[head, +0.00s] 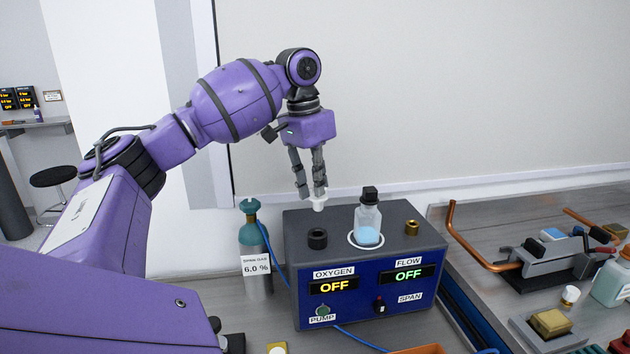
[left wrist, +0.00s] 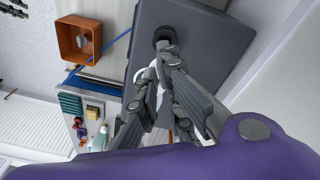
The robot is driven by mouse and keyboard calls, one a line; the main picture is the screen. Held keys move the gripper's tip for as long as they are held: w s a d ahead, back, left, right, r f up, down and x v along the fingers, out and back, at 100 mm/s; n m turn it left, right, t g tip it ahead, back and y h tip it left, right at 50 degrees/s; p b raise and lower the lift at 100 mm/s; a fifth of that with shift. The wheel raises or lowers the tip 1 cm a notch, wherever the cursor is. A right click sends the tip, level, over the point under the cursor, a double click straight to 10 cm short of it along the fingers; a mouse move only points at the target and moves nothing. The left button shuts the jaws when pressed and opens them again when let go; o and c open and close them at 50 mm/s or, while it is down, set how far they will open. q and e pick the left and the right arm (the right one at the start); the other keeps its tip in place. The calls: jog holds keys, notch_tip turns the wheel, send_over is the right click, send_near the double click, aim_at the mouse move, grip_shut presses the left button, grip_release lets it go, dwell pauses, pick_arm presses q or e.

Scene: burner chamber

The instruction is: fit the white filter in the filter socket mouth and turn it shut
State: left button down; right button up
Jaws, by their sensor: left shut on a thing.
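My left gripper (head: 314,190) is shut on the white filter (head: 318,204), which hangs below the fingertips. The filter is a little above the top of the dark grey and blue analyser box, apart from it. The black filter socket (head: 317,238) stands on the box top at the left, with its round mouth facing up, almost directly below the filter. In the left wrist view the fingers (left wrist: 168,58) reach close to the dark socket (left wrist: 163,36). The filter is not clearly seen there, behind the fingers. My right gripper is not in view.
A bottle of light blue liquid (head: 368,218) stands on the box, with a brass fitting (head: 411,228) to its right. A teal-topped gas cylinder (head: 252,240) is left of the box. An orange bin (left wrist: 86,22) is in front. The bench at the right is cluttered.

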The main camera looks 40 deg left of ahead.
aim_at(314, 198)
pick_arm(q)
jog(key=shift+f, duration=2.55)
jog(key=shift+s+f, duration=0.1)
jog(key=shift+f, duration=0.1)
jog(key=shift+f, duration=1.9)
jog(key=c, duration=1.8)
grip_release()
jog(key=shift+c, duration=0.2)
jog(key=shift+r, duration=0.1)
